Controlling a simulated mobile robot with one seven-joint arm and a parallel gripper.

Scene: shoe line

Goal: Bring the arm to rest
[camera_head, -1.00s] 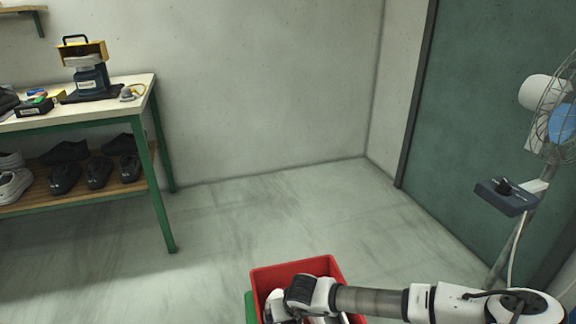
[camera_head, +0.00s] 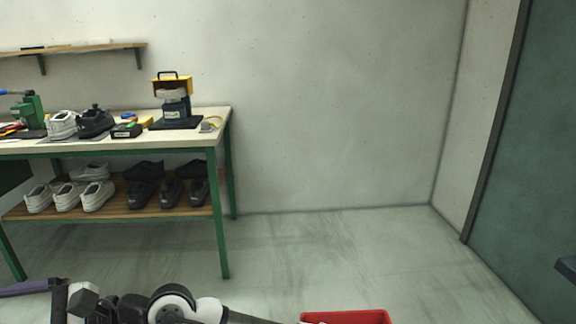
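My arm lies low along the bottom edge of the head view, its wrist turned to the left. My gripper (camera_head: 62,302) is at the bottom left, in front of the workbench and low in the picture. Its fingertips are not clearly seen, so I cannot tell whether it is open or shut. I see no object held in the part that shows. The lower part of my gripper and arm is cut off by the picture's edge.
A red crate (camera_head: 345,317) shows at the bottom edge, right of my arm. The green-legged workbench (camera_head: 222,190) stands at the left with shoes, tools and a yellow-and-blue machine (camera_head: 174,100). Open floor (camera_head: 330,255) lies between bench and dark green door (camera_head: 530,190).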

